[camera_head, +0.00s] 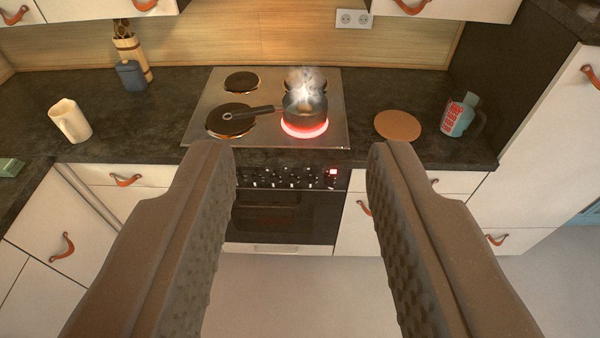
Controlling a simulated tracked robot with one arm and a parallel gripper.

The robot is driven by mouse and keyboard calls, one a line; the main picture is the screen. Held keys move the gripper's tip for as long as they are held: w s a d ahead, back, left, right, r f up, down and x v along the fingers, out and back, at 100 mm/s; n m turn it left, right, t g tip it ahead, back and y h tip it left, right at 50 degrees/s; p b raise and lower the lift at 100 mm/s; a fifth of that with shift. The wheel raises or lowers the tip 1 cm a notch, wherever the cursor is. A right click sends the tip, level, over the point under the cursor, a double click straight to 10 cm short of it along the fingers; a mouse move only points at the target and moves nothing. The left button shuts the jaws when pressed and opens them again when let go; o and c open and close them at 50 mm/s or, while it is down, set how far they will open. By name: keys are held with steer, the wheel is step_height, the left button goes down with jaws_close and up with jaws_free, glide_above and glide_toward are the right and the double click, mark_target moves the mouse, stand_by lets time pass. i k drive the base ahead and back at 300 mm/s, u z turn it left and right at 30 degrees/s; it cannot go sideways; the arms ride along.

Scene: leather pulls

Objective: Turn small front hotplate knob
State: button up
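The stove has a row of small knobs (285,179) on its dark front panel, above the oven door. They are small in view, and I cannot tell which one is for the small front hotplate. A red light (332,173) shows at the right end of the panel. On the steel hotplate top (205,103), the front right hotplate (305,130) glows red under a steaming pot (303,106). The front left hotplate (228,125) is dark. My gripper (289,155) is open and empty, its two fingers wide apart, back from the knobs.
A round board (398,126) and a blue-red container (459,115) are on the right counter. Leather pulls (126,180) stick out from the cabinet fronts. The floor (285,290) before the oven is clear.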

mark_target(328, 182)
steer(key=i, duration=0.9)
steer(key=z, duration=0.05)
